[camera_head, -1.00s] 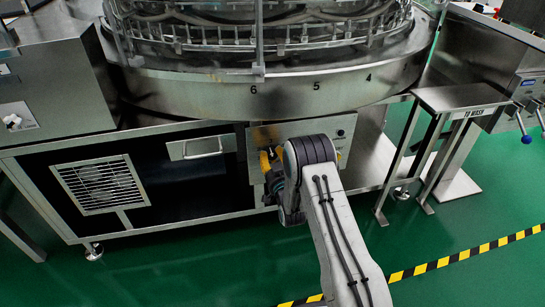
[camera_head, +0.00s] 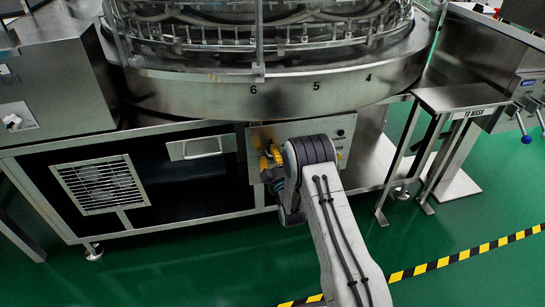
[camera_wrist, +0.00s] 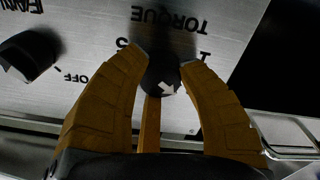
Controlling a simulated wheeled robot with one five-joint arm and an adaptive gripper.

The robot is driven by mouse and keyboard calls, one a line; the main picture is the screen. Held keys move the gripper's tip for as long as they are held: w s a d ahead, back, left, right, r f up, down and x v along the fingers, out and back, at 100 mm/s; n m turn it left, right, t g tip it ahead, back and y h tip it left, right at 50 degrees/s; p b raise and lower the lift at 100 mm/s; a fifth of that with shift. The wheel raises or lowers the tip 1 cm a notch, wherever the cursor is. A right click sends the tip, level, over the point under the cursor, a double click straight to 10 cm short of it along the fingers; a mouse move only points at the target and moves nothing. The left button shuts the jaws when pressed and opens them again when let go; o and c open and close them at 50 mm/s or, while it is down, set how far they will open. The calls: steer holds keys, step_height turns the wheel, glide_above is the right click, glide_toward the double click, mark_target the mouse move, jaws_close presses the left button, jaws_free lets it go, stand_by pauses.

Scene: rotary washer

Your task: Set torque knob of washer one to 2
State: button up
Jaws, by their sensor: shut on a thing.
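The dark round torque knob (camera_wrist: 164,72) is on the grey washer panel, beneath the upside-down word TORQUE in the wrist view. A white arrow mark shows at the lower right of its face. In the head view my gripper (camera_head: 271,157) is at the panel's left part, and the arm hides the knob.
A second black knob (camera_wrist: 28,55) with an OFF label is left of the torque knob in the wrist view. The washer's round drum (camera_head: 285,97) overhangs the panel (camera_head: 325,128). A metal stand (camera_head: 455,99) is at the right. Green floor is open in front.

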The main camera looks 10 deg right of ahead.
steer(key=shift+r+n, duration=0.15)
steer(key=shift+n, duration=0.25)
steer(key=o, duration=1.2)
steer(key=shift+s, duration=6)
